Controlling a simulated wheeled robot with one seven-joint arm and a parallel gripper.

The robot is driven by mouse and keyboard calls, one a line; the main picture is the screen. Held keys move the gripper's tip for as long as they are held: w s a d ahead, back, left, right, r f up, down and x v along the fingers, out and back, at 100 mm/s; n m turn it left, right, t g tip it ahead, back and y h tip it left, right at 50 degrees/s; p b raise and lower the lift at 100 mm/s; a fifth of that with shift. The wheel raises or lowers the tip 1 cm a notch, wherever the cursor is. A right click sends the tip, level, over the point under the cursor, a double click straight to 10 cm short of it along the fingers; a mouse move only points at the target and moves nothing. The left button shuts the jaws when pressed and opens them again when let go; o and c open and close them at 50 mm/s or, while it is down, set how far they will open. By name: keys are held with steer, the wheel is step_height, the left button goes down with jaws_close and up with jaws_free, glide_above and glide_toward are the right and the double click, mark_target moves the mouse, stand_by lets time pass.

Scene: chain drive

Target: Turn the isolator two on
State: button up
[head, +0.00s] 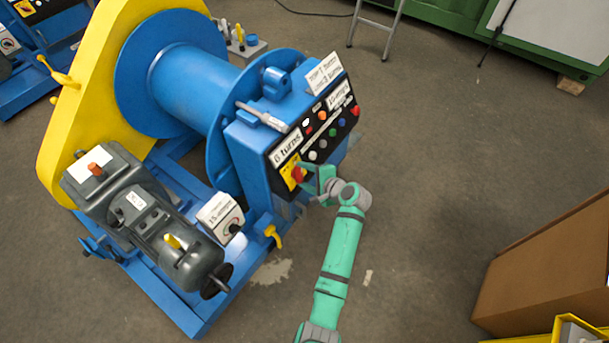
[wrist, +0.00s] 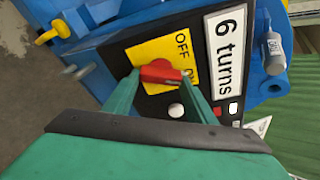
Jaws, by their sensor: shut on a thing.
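The red isolator handle (wrist: 160,72) sits on a yellow plate (wrist: 150,50) marked OFF and ON in the wrist view. My gripper (wrist: 160,85) is at the handle with a green finger on each side of it, shut on it. The handle lies roughly along the picture's width; its exact setting is hard to tell. In the head view the handle (head: 299,173) shows in part at the lower left of the black control panel (head: 320,140), with my gripper (head: 310,176) in front. A "6 turns" label (head: 286,147) is above it.
The panel is on a blue winch (head: 190,90) with a yellow guard (head: 75,130). A grey motor (head: 150,220) and a yellow lever (head: 273,235) are at lower left. Floor is open to the right, before a brown box (head: 545,270).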

steer(key=shift+m+g, duration=0.4)
steer(key=shift+m, duration=1.1)
steer(key=o, duration=1.1)
steer(key=v, duration=1.1)
steer(key=shift+f, duration=0.1)
